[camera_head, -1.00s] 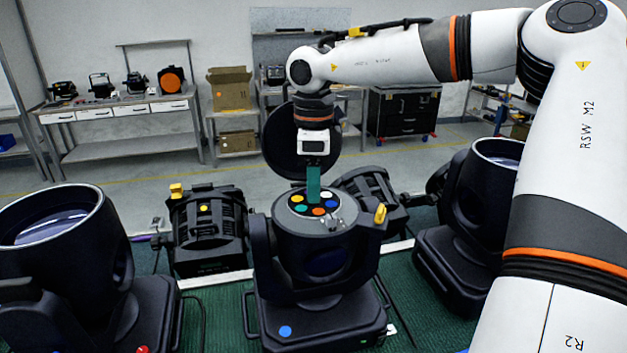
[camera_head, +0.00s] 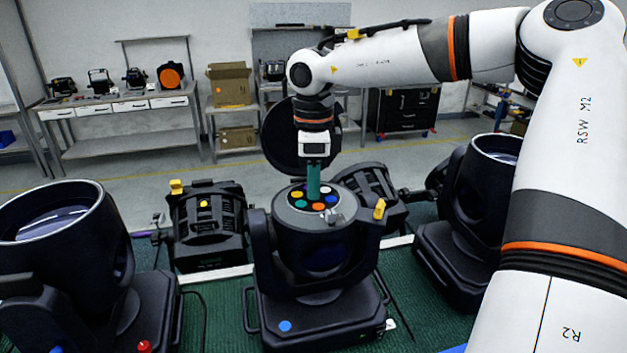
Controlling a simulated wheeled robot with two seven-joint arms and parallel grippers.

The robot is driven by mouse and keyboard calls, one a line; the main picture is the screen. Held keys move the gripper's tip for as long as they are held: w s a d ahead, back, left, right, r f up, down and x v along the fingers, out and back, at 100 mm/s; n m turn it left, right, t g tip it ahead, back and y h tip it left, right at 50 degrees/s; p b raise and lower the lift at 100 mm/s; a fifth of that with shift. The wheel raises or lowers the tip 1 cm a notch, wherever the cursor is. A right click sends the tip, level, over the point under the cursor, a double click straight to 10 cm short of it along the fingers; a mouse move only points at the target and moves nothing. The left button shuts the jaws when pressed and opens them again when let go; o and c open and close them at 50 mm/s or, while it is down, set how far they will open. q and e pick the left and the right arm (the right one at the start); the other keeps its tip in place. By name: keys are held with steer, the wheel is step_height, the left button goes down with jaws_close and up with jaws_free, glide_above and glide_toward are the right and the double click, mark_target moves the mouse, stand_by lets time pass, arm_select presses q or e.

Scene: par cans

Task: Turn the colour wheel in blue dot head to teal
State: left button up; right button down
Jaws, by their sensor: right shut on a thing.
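The blue dot head is the black moving-head lamp (camera_head: 318,298) in the middle, with a blue dot (camera_head: 285,326) on the front of its base. Its round lid (camera_head: 283,148) stands open behind it. The colour wheel (camera_head: 311,199) shows in the open top, with yellow, white, blue, orange and green-teal filters around it. My right gripper (camera_head: 313,188) points straight down from above, its teal fingers shut at the wheel. The fingers hide the spot they grip and part of the wheel's far side. My left gripper is out of view.
Another moving head (camera_head: 60,235) stands at the left and one at the right (camera_head: 465,230). Squat black lamps (camera_head: 205,225) stand behind, on the green mat (camera_head: 225,310). Benches (camera_head: 125,115) line the wall.

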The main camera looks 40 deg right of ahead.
steer(key=n, duration=0.2)
steer(key=shift+n, duration=0.3)
steer(key=n, duration=0.2)
steer(key=shift+n+b, duration=0.3)
steer(key=shift+b, duration=0.05)
steer(key=n, duration=0.6)
steer(key=shift+r, duration=0.1)
steer(key=c, duration=1.3)
jaws_free()
steer(key=shift+o, duration=0.2)
